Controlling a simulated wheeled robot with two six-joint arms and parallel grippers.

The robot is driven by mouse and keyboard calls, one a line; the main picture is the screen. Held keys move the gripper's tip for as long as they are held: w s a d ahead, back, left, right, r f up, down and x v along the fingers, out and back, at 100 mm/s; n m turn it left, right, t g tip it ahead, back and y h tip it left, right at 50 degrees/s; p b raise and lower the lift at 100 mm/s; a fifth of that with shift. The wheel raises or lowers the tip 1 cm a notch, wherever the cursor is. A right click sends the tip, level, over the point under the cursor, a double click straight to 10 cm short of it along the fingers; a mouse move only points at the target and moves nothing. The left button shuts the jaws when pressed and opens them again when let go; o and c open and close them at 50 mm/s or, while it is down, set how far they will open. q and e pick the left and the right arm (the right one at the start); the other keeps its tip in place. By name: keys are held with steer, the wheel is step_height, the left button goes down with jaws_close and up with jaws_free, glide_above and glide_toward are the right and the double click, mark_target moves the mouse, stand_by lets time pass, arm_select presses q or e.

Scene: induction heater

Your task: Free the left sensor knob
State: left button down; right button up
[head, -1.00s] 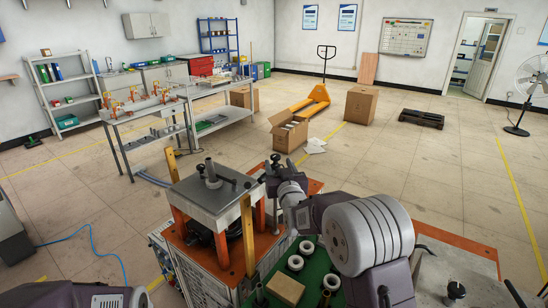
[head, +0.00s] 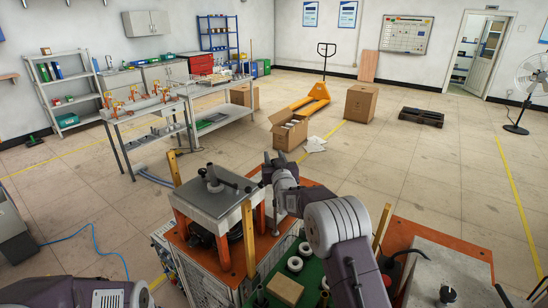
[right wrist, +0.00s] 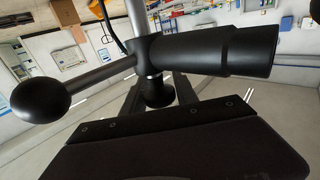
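The heater unit (head: 208,200) stands at the lower middle of the head view, with a grey top plate carrying a black handle (head: 226,180) and small dark knobs. My right gripper (head: 274,159) is beside the plate's right side, its fingers apart. In the right wrist view a black ball knob (right wrist: 40,93) is at the left, joined by a rod to a thick black cylinder (right wrist: 210,50). A short black stub (right wrist: 157,92) shows between the gripper's fingers, with no clear contact. I cannot tell which part is the left sensor knob. My left gripper is out of view.
A green surface (head: 312,270) right of the heater holds several white rings and a brown block (head: 285,290). A yellow post (head: 249,237) stands at the plate's front corner. An orange-edged bench (head: 420,228) is at the right.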

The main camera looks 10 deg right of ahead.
jaws_close()
steer(key=n+g+y, duration=0.1)
steer(key=n+y, duration=0.1)
steer(key=y, duration=0.1)
steer(key=a+n+g+y+p, duration=0.1)
steer(key=n+y, duration=0.1)
steer(key=y, duration=0.2)
steer(key=n+g+y+p, duration=0.1)
steer(key=n+y, duration=0.2)
steer(key=shift+s+a+y, duration=0.3)
steer(key=shift+a, duration=0.05)
steer(key=shift+n+g, duration=0.3)
steer(key=shift+g, duration=0.1)
steer(key=o, duration=0.5)
jaws_free()
steer(key=shift+a, duration=0.1)
steer(key=shift+o, duration=0.2)
